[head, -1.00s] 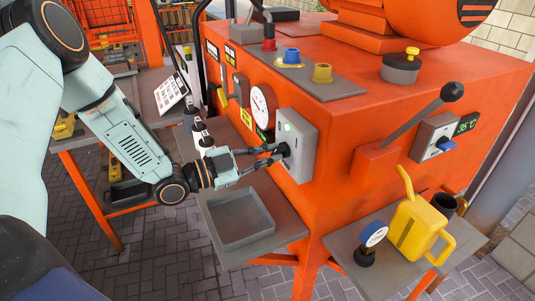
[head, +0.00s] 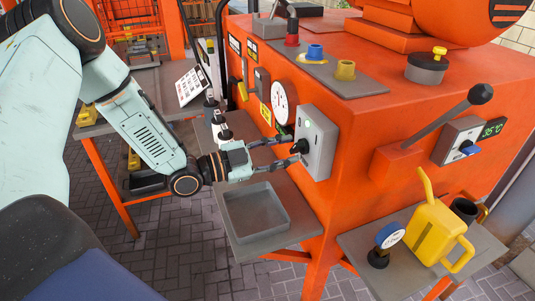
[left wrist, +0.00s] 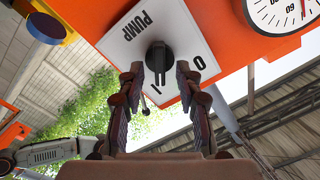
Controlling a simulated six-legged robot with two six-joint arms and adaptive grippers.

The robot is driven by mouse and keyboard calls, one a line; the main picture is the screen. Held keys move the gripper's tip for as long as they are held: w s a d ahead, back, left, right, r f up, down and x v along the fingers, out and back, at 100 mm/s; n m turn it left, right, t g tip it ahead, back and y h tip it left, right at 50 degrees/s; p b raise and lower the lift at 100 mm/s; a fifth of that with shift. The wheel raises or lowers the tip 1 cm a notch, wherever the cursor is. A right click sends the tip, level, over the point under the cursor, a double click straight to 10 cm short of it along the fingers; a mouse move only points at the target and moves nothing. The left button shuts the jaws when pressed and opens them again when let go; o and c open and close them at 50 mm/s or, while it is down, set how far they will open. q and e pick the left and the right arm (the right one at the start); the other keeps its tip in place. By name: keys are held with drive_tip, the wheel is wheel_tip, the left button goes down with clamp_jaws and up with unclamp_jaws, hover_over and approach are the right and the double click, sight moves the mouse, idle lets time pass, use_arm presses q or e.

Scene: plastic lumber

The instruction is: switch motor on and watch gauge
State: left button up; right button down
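Contact cannot be told. The white dial gauge (head: 284,102) is left of the box; in the wrist view its dial (left wrist: 283,14) is partly cut off. My right gripper is out of view.
A grey tray (head: 232,241) is below the gripper. A right shelf (head: 421,280) holds a blue-faced gauge (head: 390,235), a yellow can (head: 433,234) and a dark cup (head: 464,210). A lever (head: 440,118) sticks out at the right.

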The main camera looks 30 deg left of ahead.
use_arm(q)
drive_tip(key=v, duration=0.6)
drive_tip(key=shift+s+a, duration=0.15)
drive_tip(key=shift+s, duration=0.05)
idle(0.7)
